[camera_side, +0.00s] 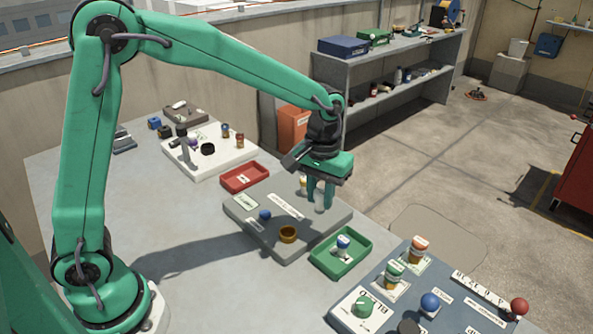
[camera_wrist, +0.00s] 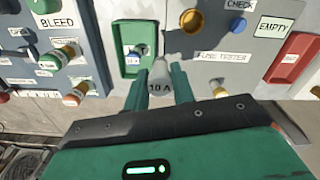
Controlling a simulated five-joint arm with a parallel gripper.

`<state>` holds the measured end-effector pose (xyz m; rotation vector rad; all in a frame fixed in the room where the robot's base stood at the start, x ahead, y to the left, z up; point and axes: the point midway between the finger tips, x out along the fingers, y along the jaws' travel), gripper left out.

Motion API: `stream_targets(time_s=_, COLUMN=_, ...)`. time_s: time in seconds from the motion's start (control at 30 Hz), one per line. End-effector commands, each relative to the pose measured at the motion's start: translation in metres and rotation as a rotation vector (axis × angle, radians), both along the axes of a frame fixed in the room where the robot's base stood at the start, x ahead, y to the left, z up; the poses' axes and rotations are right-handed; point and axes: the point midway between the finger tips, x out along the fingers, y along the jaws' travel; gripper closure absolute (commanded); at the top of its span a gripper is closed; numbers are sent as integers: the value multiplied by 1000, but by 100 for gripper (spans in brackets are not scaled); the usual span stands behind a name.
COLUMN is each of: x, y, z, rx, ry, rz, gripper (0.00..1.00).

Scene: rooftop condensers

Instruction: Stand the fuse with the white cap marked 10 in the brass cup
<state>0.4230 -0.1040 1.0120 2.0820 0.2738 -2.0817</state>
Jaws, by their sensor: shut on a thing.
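My gripper (camera_side: 320,194) is shut on a pale fuse with a white cap (camera_wrist: 160,87) marked 10 A; in the wrist view it sits between the two green fingers (camera_wrist: 159,78). In the side view the white fuse (camera_side: 321,203) hangs roughly upright over the far right part of the grey fuse tester board (camera_side: 262,238). The brass cup (camera_side: 288,234) stands on that board, nearer the front, and looks empty; it also shows in the wrist view (camera_wrist: 191,21), above and right of the fuse. Whether the fuse's lower end touches the board is hidden.
A yellowish fuse (camera_side: 303,184) stands close beside my gripper. A blue knob (camera_side: 265,214) is on the board. A green tray (camera_side: 341,262) holds a blue-banded fuse (camera_side: 343,243). A panel with knobs (camera_side: 430,300) lies front right.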

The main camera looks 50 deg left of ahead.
Motion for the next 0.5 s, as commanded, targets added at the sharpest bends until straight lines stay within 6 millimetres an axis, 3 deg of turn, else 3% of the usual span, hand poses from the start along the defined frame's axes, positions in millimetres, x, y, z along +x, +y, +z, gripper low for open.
stream_targets(time_s=0.2, x=-25, y=34, z=-16, rx=0, ry=1, rz=3, gripper=97)
stream_targets(time_s=0.5, x=-44, y=54, z=-27, rx=0, ry=-1, rz=0, gripper=97)
